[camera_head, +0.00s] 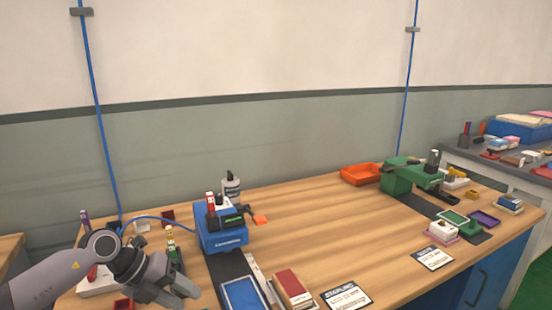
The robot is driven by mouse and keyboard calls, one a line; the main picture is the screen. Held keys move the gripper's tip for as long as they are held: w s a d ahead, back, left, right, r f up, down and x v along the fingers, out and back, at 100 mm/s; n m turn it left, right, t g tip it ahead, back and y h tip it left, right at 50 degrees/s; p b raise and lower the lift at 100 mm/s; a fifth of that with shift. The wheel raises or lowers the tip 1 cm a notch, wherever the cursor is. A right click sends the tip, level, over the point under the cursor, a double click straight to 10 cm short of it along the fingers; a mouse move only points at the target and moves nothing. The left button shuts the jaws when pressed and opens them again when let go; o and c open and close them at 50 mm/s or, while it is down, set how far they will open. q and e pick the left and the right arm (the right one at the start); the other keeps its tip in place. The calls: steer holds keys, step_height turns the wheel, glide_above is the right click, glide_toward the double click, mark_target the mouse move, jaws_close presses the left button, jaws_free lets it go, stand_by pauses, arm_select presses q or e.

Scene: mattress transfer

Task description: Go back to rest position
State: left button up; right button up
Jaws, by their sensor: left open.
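My left gripper (181,293) is at the lower left, over the left front part of the wooden workbench (310,225). Its arm comes in from the left edge. The gripper is open, and I see nothing held between its fingers. It is left of a blue machine (222,230) that stands on a dark mat. My right gripper is not in view.
A blue tray (243,294) and red box (292,288) lie near the front. A green machine (402,176), orange bin (361,174) and small trays are at the right. The bench middle is clear. A second table (495,165) stands far right.

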arm_select(q)
steer(key=s+d+r+n+t+h, duration=0.1)
steer(key=d+r+t+h, duration=0.15)
steer(key=d, duration=0.35)
steer(key=s+d+r+t+h, duration=0.1)
steer(key=d+r+h, duration=0.1)
steer(key=d+h, duration=0.3)
step_height(320, 180, up, 6)
steer(key=d+n+t, duration=0.2)
steer(key=n+t, duration=0.7)
steer(key=s+a+f+n+y, duration=0.3)
steer(key=a+f+n+y, duration=0.25)
steer(key=n+y, duration=0.3)
steer(key=s+a+f+n+y, duration=0.4)
steer(key=a+n+y, duration=0.25)
steer(key=n, duration=0.25)
steer(key=s+f+n+g, duration=0.2)
steer(key=s+f+g, duration=0.35)
steer(key=s, duration=0.55)
steer(key=s+f+n+g, duration=0.2)
steer(key=s+f+g, duration=0.35)
steer(key=s, duration=0.45)
steer(key=w+d+f+t+h, duration=0.2)
steer(key=w+f+t, duration=0.4)
steer(key=f, duration=0.3)
steer(key=shift+w+m, duration=0.15)
steer(key=shift+m, duration=0.3)
